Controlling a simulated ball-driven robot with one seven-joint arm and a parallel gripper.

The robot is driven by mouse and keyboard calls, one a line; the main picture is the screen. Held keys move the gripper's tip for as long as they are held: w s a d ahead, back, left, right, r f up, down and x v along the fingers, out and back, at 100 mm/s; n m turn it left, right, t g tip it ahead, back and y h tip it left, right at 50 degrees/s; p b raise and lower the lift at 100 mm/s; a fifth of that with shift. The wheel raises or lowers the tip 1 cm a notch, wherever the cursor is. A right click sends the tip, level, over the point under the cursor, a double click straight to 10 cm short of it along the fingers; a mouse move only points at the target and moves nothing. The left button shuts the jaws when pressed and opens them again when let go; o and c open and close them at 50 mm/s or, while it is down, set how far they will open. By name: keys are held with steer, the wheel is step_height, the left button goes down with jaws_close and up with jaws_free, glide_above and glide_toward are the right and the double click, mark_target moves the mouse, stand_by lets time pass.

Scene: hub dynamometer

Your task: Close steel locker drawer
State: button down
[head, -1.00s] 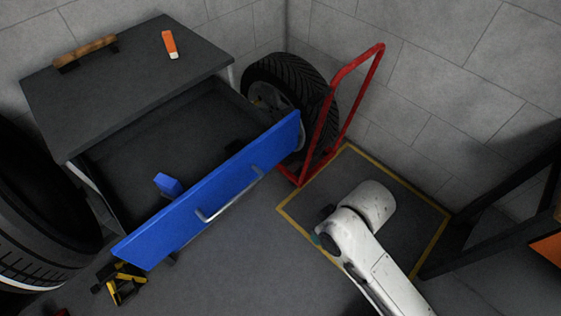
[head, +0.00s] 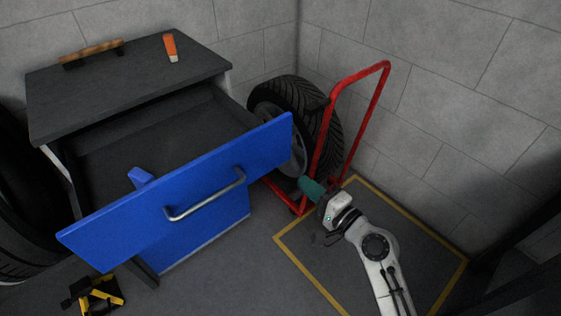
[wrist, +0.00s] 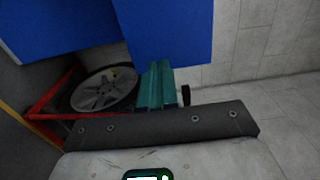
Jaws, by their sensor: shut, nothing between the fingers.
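The steel locker (head: 130,75) has a dark grey top and stands at the left in the head view. Its blue-fronted drawer (head: 110,225) is pulled well out, with a silver bar handle (head: 205,196) on the front. A blue object (head: 140,177) lies inside the drawer near the front. My gripper (head: 311,189), with teal fingers, is to the right of the drawer front and apart from the handle. It is shut and empty. In the wrist view the teal fingers (wrist: 155,85) show in front of the blue panels (wrist: 170,30).
A red hand truck (head: 383,95) with a tyre (head: 325,125) stands just behind my gripper. A yellow-lined floor square (head: 300,262) lies under my arm. A yellow and black tool (head: 97,297) lies on the floor at lower left. An orange item (head: 170,47) rests on the locker top.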

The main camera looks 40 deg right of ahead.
mark_target(271, 154)
steer(key=w+p, duration=0.1)
steer(key=w, duration=0.9)
steer(key=shift+w, duration=0.4)
steer(key=shift+w, duration=0.1)
